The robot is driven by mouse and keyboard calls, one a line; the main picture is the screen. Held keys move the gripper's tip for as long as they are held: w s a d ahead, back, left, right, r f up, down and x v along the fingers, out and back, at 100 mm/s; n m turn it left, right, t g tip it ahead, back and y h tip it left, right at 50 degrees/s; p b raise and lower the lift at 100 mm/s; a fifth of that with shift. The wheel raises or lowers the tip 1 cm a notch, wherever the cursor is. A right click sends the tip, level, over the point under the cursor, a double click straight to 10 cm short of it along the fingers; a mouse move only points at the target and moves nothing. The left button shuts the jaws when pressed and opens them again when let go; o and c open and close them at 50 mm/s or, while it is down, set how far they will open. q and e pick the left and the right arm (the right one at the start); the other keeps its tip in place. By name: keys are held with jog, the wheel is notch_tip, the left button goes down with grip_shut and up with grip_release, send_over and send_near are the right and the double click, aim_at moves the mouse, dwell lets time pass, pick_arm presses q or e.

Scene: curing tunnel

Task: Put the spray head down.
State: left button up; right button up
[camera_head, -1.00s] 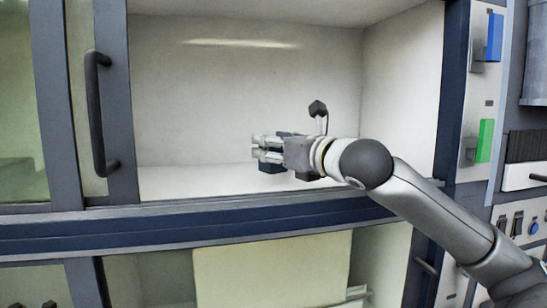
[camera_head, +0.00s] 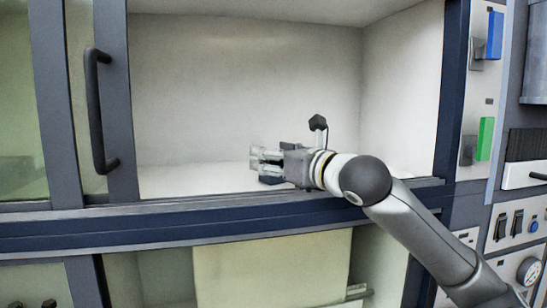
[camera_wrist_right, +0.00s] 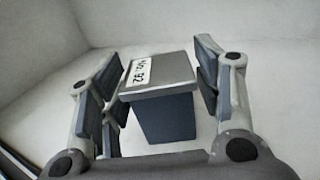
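The spray head is a dark blue-grey block with a wider grey top and a white label reading "No. 92". My left gripper is not in view.
The chamber floor (camera_head: 185,180) is bare left of the gripper. A dark blue sill (camera_head: 180,228) runs along the front. A sliding glass door with a black handle (camera_head: 98,110) stands at the left. The right frame carries blue (camera_head: 495,36) and green (camera_head: 485,139) parts.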

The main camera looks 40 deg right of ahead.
dwell(0.3)
jog(key=shift+r, duration=0.15)
jog(key=shift+s, duration=0.2)
jog(key=s+b, duration=0.6)
jog(key=s, duration=0.1)
jog(key=s+a+b, duration=0.1)
jog(key=s+b, duration=0.1)
jog(key=s, duration=0.1)
jog(key=shift+s+a+b, duration=0.1)
jog(key=shift+s+b, duration=0.25)
jog(key=shift+b, duration=0.05)
jog(key=shift+s, duration=0.5)
